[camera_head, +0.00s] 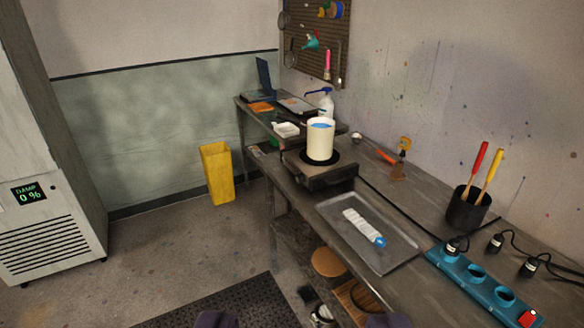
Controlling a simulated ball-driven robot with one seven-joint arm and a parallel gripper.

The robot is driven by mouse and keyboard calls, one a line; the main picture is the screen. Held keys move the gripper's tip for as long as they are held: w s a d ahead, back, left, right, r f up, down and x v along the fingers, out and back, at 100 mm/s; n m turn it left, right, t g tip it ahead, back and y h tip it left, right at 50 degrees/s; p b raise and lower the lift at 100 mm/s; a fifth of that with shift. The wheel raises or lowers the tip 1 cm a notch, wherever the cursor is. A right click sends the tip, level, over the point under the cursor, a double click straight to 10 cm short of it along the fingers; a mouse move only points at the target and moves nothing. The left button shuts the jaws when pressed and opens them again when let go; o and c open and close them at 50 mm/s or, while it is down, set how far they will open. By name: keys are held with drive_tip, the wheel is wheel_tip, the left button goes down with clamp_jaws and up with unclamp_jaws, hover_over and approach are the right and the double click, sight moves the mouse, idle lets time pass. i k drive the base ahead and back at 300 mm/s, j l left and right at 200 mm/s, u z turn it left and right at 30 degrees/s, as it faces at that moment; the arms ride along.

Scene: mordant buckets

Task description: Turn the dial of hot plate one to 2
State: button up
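A dark hot plate (338,179) stands on the workbench (410,284) near the middle of the view. A cream bucket (320,146) with something blue in it stands upright on its black round heating surface. The dial is too small and dark to make out, and I cannot read any number on the hot plate. Only one hot plate shows clearly. My gripper (302,320) shows only as two dark fingertips at the bottom edge, wide apart, with nothing between them. It is open and well short of the hot plate.
A metal tray (332,216) holds a white tube with a blue cap. A blue power strip (478,284) with plugs and a black tool cup (467,211) lie to the right. A yellow bin (217,174) and a grey cabinet (50,230) stand left. Floor between is open.

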sight(299, 178)
drive_tip(key=i+j+z, duration=0.25)
drive_tip(key=i+j, duration=1.75)
drive_tip(key=i+l, duration=0.05)
drive_tip(key=i, duration=0.05)
